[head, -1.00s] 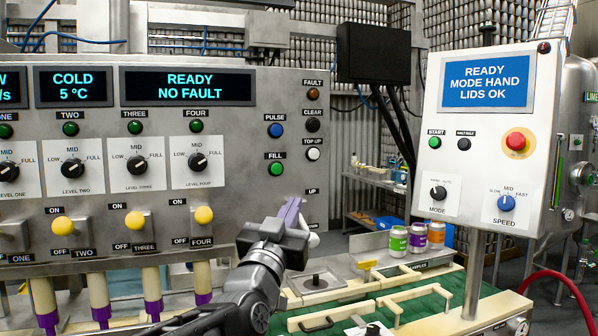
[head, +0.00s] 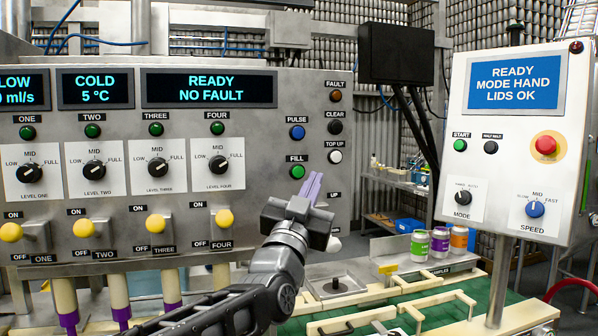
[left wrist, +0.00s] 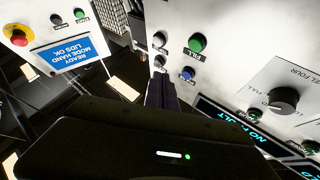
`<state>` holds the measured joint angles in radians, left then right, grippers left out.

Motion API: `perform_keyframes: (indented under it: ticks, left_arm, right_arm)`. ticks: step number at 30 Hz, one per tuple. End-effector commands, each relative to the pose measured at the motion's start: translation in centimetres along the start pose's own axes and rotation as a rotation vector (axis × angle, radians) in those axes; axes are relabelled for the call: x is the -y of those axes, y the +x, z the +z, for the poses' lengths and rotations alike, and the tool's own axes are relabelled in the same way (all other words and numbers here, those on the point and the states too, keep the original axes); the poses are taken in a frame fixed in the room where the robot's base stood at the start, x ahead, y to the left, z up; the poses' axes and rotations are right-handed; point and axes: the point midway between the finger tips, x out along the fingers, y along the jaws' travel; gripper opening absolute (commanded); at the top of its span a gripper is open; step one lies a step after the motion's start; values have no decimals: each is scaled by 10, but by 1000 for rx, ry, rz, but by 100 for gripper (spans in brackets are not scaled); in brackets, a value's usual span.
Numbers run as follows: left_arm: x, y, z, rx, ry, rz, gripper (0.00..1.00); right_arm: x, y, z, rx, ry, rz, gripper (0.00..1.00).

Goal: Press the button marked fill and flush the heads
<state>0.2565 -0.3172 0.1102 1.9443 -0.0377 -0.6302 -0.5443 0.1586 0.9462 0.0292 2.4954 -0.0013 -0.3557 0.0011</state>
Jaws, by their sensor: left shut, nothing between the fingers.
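The green FILL button (head: 297,172) sits on the grey filler panel, below the blue PULSE button (head: 297,132). It also shows in the left wrist view (left wrist: 198,43), with its label readable upside down. My left gripper (head: 311,184) has its purple fingers shut and empty, just below and right of the FILL button in the head view. In the left wrist view the fingers (left wrist: 161,88) point toward the panel, and no contact shows. The filling heads (head: 118,300) with purple tips hang at lower left. The display (head: 208,88) reads READY NO FAULT. My right gripper is not seen.
The white TOP UP button (head: 335,157) and black CLEAR button (head: 335,127) are close right of FILL. Yellow-knobbed levers (head: 155,223) stick out at left. A control box (head: 515,140) stands at right. Several cans (head: 440,242) stand behind the wooden rails.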

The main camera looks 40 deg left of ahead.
Motion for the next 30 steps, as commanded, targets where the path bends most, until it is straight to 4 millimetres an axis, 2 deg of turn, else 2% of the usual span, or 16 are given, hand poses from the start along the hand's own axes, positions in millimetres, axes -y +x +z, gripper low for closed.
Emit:
perform_keyframes:
  ticks: [9, 15, 30]
  left_arm:
    - [22, 31, 20, 3, 1, 1, 0]
    - [31, 43, 33, 1, 0, 1, 0]
    - [35, 48, 36, 1, 0, 1, 0]
  right_arm:
    - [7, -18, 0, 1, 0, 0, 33]
    - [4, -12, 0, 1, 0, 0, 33]
    - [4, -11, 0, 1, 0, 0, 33]
